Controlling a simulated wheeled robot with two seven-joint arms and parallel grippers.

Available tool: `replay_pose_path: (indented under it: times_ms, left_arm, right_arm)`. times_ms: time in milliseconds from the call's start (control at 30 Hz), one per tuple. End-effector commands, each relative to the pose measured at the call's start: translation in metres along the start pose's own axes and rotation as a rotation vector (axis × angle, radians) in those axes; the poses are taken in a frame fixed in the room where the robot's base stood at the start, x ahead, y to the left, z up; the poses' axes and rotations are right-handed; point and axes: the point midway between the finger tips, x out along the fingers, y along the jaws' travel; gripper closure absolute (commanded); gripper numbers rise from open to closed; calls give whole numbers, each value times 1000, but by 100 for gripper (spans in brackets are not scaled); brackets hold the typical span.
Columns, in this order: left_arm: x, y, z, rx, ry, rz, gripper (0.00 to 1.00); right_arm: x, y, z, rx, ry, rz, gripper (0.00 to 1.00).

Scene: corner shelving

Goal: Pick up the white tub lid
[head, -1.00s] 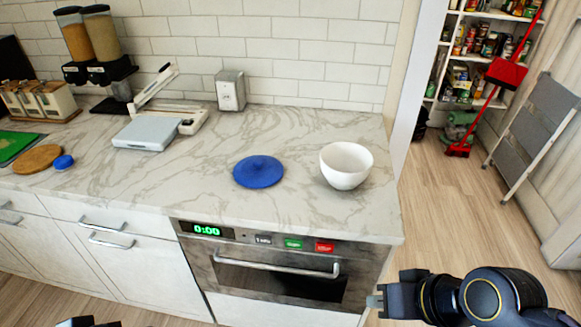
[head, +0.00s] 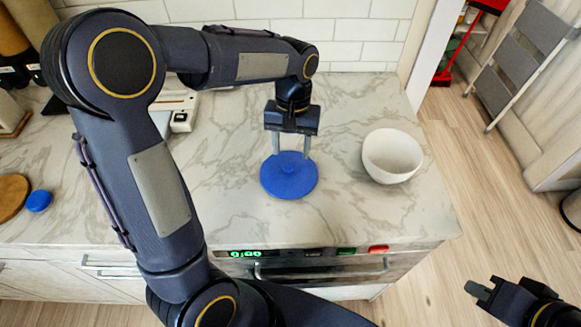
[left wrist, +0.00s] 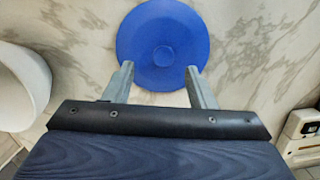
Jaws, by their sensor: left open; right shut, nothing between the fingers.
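A round blue lid (head: 289,182) with a small raised centre lies flat on the marble counter. No white lid shows; the white thing close by is a round bowl (head: 392,156), to the right of the blue lid. My left gripper (head: 292,154) is open and points down over the far part of the blue lid. In the left wrist view the blue lid (left wrist: 163,28) lies beyond my left fingertips (left wrist: 160,70), with nothing between them. Whether the fingers touch it I cannot tell. My right gripper (head: 480,290) is shut and empty, off the counter's front right.
The bowl also shows at the left of the left wrist view (left wrist: 18,90). A small blue cap (head: 39,201) and a round wooden board (head: 10,195) lie at the counter's left. A tiled wall (head: 345,40) stands behind. The counter's front right is clear.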

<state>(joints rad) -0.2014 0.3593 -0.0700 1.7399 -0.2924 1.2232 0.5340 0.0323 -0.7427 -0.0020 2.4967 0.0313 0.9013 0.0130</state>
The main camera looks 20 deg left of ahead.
Motion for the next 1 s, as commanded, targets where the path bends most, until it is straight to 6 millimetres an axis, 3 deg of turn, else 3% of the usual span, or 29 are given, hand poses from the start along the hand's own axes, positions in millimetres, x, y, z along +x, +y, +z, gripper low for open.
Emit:
replay_pose_path:
  times_ms: [333,667,1000]
  left_arm:
    - [47,-6,-3,0,-3,-1,49]
    - [54,-5,-3,0,0,1,50]
    - [54,-5,-3,0,1,1,95]
  right_arm:
    - [-8,-4,-4,0,0,0,100]
    - [-8,-4,-4,0,0,0,100]
    - [-8,-4,-4,0,0,0,100]
